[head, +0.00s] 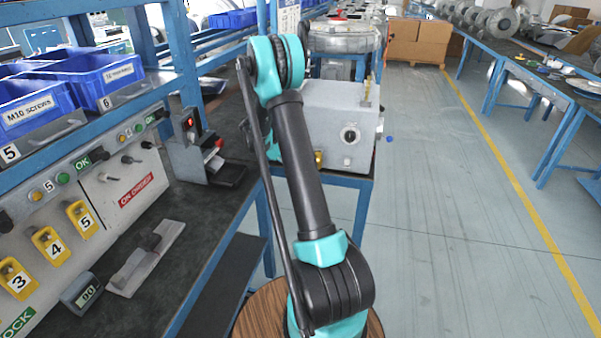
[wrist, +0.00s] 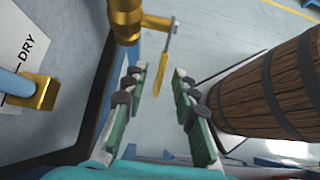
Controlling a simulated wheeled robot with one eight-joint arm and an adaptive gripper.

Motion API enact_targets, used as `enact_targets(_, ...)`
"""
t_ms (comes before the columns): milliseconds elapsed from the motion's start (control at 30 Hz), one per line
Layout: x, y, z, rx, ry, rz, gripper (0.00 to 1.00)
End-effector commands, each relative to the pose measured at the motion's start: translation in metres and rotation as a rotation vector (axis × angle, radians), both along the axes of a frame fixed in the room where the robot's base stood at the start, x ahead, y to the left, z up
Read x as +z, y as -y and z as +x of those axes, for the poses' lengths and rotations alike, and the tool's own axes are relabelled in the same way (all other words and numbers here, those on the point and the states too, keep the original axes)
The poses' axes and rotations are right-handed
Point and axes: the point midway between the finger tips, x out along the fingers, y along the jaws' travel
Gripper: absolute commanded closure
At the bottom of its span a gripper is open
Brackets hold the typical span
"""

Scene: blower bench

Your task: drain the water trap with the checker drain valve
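The brass drain valve (wrist: 126,18) shows at the top of the wrist view. Its yellow lever (wrist: 160,74) hangs from a grey metal arm at the valve's right. My gripper (wrist: 157,80) is open, with its green-padded fingers on either side of the lever in the picture. I see no contact, and cannot tell how deep the lever lies between them. In the head view, the grey checker box (head: 335,120) with a round dial stands on the blue bench beyond my arm. A small brass part (head: 319,158) shows low on its front. My arm hides part of the box and the gripper there.
A white panel marked DRY (wrist: 22,50) and a yellow clip (wrist: 40,93) are at the wrist view's left. A bench with numbered yellow tags (head: 80,218) and blue bins (head: 105,78) stands on the left. The aisle floor (head: 440,220) on the right is clear.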

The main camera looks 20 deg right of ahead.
Motion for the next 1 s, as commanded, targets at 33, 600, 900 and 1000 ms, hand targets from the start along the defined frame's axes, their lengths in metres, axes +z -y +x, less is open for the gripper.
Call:
enact_targets(33,0.005,0.0,-0.001,0.0,0.0,0.0,0.72)
enact_targets(600,0.091,0.0,0.0,0.0,0.0,0.0,0.72)
enact_targets(900,0.096,0.0,0.0,0.0,0.0,0.0,0.72)
enact_targets(1000,0.096,0.0,0.0,0.0,0.002,0.0,0.8)
